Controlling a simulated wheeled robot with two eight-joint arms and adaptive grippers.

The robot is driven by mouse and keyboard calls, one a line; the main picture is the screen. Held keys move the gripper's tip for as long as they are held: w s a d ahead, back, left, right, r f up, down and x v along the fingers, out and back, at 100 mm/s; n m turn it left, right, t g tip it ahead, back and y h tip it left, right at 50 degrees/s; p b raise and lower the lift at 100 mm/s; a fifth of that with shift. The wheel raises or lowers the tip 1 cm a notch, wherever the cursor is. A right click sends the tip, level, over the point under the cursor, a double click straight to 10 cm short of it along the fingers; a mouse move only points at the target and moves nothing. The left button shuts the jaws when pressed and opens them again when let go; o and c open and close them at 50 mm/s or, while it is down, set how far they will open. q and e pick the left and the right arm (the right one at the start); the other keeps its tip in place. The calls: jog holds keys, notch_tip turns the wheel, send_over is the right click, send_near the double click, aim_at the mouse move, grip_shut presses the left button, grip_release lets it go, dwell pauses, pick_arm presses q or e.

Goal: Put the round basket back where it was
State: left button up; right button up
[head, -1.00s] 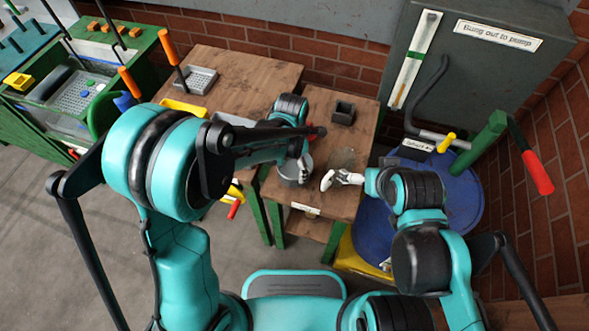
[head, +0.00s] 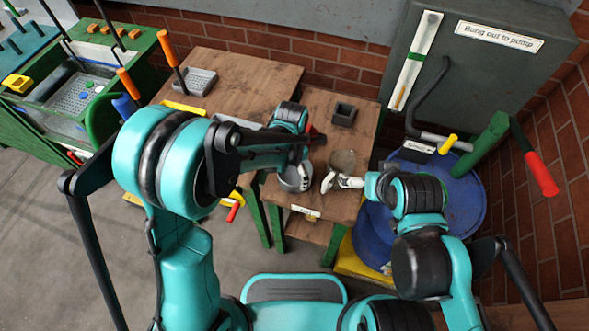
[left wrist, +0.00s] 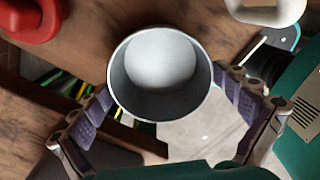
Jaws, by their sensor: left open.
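A grey round container (head: 291,181) with an open top stands near the front left of the small wooden table (head: 342,206). In the left wrist view its rim (left wrist: 116,93) faces me, with a pale round shape inside. My left gripper (head: 304,172) is around it, with one finger on each side (left wrist: 162,88); the fingers are open, and contact is unclear.
A dark square box (head: 343,115) stands at the back of the table. A grey tray (head: 196,82) lies on the larger table to the left. A blue drum (head: 462,194) stands to the right. A red object (left wrist: 30,18) is near the left gripper.

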aim_at(293, 180)
pick_arm(q)
notch_tip(293, 180, up, 12)
jog(key=p, duration=0.4)
jog(key=s+a+r+m+t, duration=0.3)
jog(key=s+a+m, duration=0.3)
jog(key=a+m, duration=0.3)
jog(key=s+a+r+m+t, duration=0.4)
jog(key=s+a+r+m, duration=0.2)
jog(key=m, duration=0.8)
jog(key=shift+a, duration=1.35)
jog(key=shift+r, duration=0.1)
